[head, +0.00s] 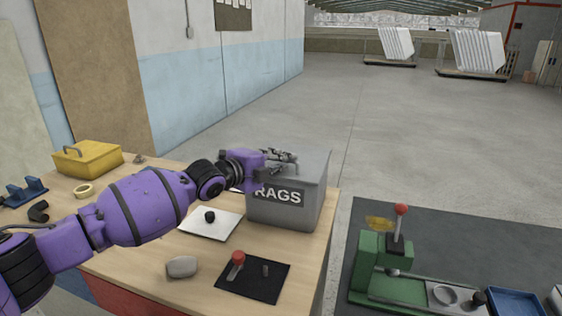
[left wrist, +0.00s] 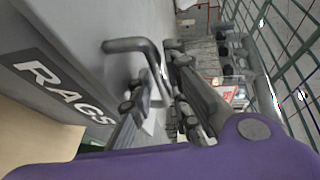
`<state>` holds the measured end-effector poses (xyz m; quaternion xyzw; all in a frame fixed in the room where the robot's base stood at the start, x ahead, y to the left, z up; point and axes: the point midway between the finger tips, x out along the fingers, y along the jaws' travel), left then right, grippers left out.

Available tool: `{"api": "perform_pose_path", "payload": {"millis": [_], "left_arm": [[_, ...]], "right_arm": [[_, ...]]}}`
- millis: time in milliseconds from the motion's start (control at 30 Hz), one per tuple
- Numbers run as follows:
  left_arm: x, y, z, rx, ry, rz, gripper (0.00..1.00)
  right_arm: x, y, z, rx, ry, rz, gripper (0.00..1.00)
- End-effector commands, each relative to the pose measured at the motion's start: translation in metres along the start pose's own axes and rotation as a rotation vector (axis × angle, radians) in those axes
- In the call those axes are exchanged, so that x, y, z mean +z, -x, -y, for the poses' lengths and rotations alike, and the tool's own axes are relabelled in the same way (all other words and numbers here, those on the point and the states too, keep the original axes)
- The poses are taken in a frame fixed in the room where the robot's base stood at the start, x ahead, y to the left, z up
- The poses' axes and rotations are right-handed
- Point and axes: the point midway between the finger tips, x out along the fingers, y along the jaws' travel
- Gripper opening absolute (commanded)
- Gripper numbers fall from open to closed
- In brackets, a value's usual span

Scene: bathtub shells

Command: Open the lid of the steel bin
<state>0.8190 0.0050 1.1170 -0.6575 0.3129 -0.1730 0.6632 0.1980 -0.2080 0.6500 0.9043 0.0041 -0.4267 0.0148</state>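The steel bin (head: 313,202) is a grey box labelled RAGS on the right end of the wooden table. Its lid (head: 316,160) looks down, partly hidden by my gripper. My left gripper (head: 283,161) is over the lid's front part, coming from the left. In the left wrist view, a bent grey handle (left wrist: 126,45) stands out from the bin and runs down between the fingers of my left gripper (left wrist: 160,97). The fingers look apart, with a gap beside the bar; contact is unclear. My right gripper is not in view.
The wooden table (head: 208,261) also holds a yellow box (head: 88,160), a white plate (head: 202,226), a grey lump (head: 182,267) and a black plate (head: 247,283) with a red-knobbed lever. A green machine (head: 370,264) stands right of the table.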

Motion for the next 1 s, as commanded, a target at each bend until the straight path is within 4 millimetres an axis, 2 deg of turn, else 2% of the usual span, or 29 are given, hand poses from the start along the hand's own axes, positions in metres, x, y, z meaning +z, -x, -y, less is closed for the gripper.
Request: {"api": "perform_pose_path", "payload": {"millis": [300,467,833,1000], "left_arm": [[0.000,-0.005,0.001,-0.001,0.000,0.000,0.16],[0.000,-0.005,0.001,-0.001,0.000,0.000,0.00],[0.000,-0.005,0.000,0.001,-0.001,0.000,0.00],[-0.004,-0.006,0.006,0.018,0.004,-0.001,0.00]], "right_arm": [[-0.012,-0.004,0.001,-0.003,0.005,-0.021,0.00],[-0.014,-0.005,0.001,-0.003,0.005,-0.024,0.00],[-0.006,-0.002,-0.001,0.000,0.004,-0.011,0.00],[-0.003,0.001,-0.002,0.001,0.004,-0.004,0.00]]}}
